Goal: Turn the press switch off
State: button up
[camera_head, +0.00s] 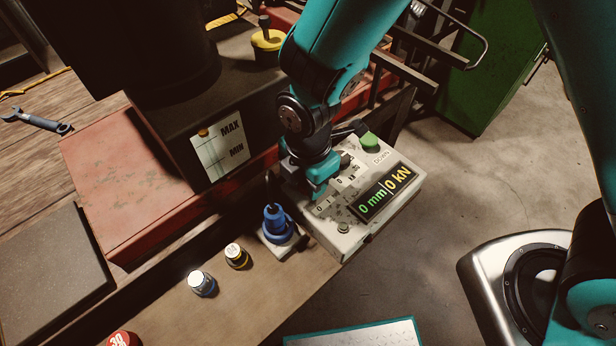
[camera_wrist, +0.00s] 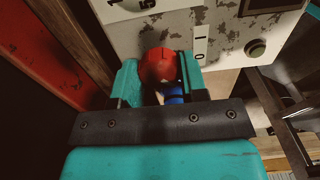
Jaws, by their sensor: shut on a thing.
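The grey control box (camera_head: 346,238) stands at the bench edge, with a lit display (camera_head: 384,194) reading 0 mm and 0 kN. My gripper (camera_head: 312,190) is over the box's left side, beside the 0 and 1 marks. In the wrist view, my gripper (camera_wrist: 158,78) is shut on a round red knob (camera_wrist: 158,64), which looks like the press switch. The worn panel of the box also shows there (camera_wrist: 232,32). My gripper hides the knob in the head view, and its setting cannot be read.
A blue fitting (camera_head: 276,222) stands close left of the box. Small dies, one yellow-banded (camera_head: 236,255) and one blue-banded (camera_head: 201,283), stand on the bench. A green knob (camera_head: 370,142) sits by the DOWN label. The dark press body (camera_head: 190,120) is behind left.

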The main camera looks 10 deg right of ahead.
dwell(0.5)
jog(key=o, duration=0.9)
jog(key=shift+r, duration=0.1)
notch_tip(320, 180, up, 17)
jog(key=shift+r+b, duration=0.2)
jog(key=shift+b, duration=0.65)
jog(key=s+d+r+m+y, duration=0.1)
jog(key=s+d+m, duration=0.2)
jog(key=m, duration=0.3)
jog(key=s+d+r+m+y, duration=0.1)
jog(key=s+d+m, duration=0.2)
jog(key=s+m, duration=0.1)
jog(key=s+d+r+m+y, duration=0.2)
jog(key=s+d+m, duration=0.1)
jog(key=m, duration=0.4)
jog(key=shift+s+d+m, duration=0.2)
jog(key=shift+d+m, duration=0.1)
jog(key=shift+d, duration=0.1)
